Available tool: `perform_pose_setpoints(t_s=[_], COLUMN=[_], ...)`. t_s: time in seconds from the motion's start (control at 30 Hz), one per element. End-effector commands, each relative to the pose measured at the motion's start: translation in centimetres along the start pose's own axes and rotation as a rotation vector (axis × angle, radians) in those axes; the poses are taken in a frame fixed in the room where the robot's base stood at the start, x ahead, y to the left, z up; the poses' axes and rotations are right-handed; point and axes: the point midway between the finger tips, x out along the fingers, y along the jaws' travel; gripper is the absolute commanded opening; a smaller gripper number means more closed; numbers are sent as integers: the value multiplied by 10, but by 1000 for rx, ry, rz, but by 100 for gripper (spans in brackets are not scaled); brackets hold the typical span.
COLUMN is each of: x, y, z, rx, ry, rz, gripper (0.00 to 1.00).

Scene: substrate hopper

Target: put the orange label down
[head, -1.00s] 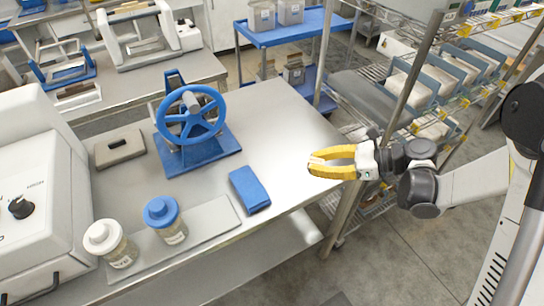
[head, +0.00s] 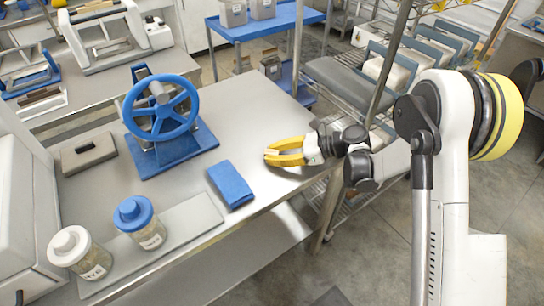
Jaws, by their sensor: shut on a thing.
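My gripper (head: 268,156) has yellow fingers and hangs over the right part of the steel table (head: 255,115), right of the blue folded cloth. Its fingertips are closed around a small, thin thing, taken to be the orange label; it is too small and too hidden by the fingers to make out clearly. The fingers point left. I cannot tell how high they are above the table top.
A blue folded cloth (head: 230,185), a blue handwheel device (head: 162,112), a grey block (head: 88,152) and two lidded jars (head: 140,222) (head: 80,252) stand on the table. A wire shelf rack (head: 385,75) stands at the right. Bare table lies behind the cloth.

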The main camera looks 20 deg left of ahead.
Motion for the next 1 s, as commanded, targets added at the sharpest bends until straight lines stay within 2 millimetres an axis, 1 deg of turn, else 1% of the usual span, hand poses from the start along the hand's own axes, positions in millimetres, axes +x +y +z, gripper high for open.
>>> perform_pose_setpoints(t_s=[0.13, 0.27, 0.3, 0.33, 0.63, 0.73, 0.87, 1.0], x=[-1, 1, 0, 0, 0, -3, -26, -59], y=[0, 0, 0, 0, 0, 0, -1, -1], z=[1, -3, -2, -1, -1, 4, 4, 4], rx=[0, 0, 0, 0, 0, 0, 2, 2], ry=[0, 0, 0, 0, 0, 0, 0, 0], rz=[0, 0, 0, 0, 0, 0, -4, -4], gripper=[5, 5, 32, 41, 41, 41, 41, 41])
